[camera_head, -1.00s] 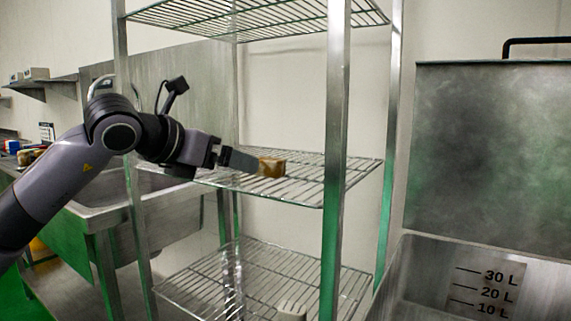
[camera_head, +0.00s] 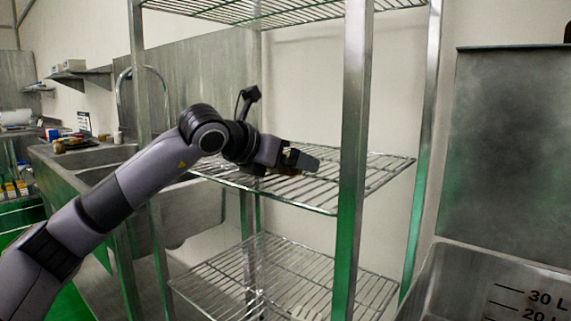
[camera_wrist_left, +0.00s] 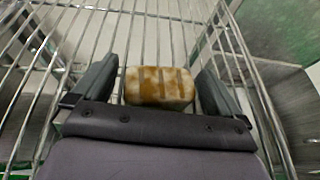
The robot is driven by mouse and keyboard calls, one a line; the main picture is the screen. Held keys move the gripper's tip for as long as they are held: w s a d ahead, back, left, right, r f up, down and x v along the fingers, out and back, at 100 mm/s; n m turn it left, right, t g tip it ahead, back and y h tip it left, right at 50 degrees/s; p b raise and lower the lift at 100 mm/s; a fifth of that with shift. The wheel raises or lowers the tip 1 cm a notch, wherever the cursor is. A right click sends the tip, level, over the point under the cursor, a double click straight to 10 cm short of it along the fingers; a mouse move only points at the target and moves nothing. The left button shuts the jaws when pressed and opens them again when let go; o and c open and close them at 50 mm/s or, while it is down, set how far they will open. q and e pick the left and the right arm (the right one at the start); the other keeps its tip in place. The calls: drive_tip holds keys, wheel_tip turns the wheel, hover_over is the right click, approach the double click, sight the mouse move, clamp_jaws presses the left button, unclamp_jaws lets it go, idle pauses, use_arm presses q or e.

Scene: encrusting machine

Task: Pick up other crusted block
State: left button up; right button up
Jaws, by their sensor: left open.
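A brown and cream crusted block (camera_wrist_left: 160,87) lies on the wire shelf in the left wrist view. My left gripper (camera_wrist_left: 156,70) is open, with one finger on each side of the block. Small gaps show between the block and the fingers. In the head view my left gripper (camera_head: 308,160) reaches over the middle wire shelf (camera_head: 330,195), and the block is mostly or wholly hidden behind it. My right gripper is not in view.
A metal post (camera_head: 352,130) of the rack stands just right of my left gripper.

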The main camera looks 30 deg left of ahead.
use_arm(q)
drive_tip(key=shift+w, duration=0.1)
drive_tip(key=shift+c, duration=0.3)
drive_tip(key=c, duration=1)
